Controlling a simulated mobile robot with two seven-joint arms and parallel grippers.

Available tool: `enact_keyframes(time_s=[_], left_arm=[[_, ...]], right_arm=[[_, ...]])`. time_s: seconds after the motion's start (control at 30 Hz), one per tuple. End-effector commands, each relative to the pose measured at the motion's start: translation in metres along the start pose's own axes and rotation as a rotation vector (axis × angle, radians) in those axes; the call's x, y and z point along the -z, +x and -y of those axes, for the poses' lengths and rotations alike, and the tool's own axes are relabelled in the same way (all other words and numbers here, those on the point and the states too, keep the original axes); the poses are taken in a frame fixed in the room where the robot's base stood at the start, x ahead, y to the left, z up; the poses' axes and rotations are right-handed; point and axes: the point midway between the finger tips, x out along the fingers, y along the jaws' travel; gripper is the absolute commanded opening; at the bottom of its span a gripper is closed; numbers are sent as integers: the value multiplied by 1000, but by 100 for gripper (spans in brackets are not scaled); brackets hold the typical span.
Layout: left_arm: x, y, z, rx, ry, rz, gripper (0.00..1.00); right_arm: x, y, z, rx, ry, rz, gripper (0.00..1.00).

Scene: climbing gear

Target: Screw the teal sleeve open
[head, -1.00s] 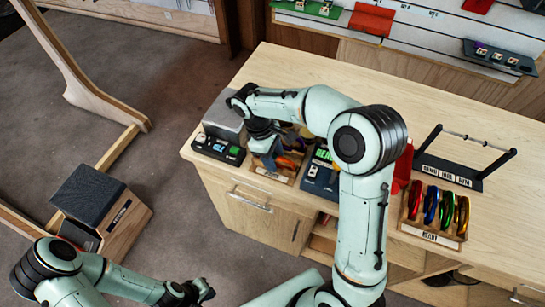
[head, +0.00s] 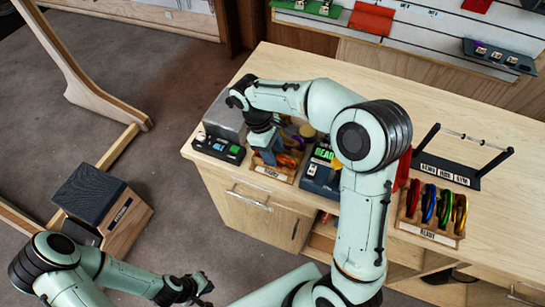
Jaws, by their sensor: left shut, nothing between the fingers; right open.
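I cannot make out the teal sleeve; it is hidden or too small to tell. My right gripper (head: 266,158) is open and points down at a small wooden tray (head: 268,174) on the bench. Orange gear (head: 288,160), apparently carabiners, lies in the tray just right of its fingers. I cannot tell whether the fingers touch anything. My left gripper (head: 205,288) is shut and empty, low at the bottom left, away from the bench.
A dark box with buttons (head: 218,149) and a grey block (head: 222,113) stand left of the tray. A dark blue device (head: 321,178) stands right of it. A rack of coloured carabiners (head: 430,234) and a black bar stand (head: 450,170) are farther right.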

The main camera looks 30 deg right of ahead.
Motion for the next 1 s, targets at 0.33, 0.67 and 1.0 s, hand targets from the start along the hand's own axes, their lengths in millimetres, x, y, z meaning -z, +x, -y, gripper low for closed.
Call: enact_keyframes(time_s=[0.33, 0.67, 1.0], left_arm=[[-3, 2, 2, 1, -1, 4, 0], [-6, 5, 4, 2, -2, 7, 0], [-8, 7, 5, 3, -3, 10, 0]], right_arm=[[0, 0, 7, 0, 0, 0, 47], [0, 0, 13, 0, 0, -1, 47], [1, 4, 14, 1, -1, 1, 47]])
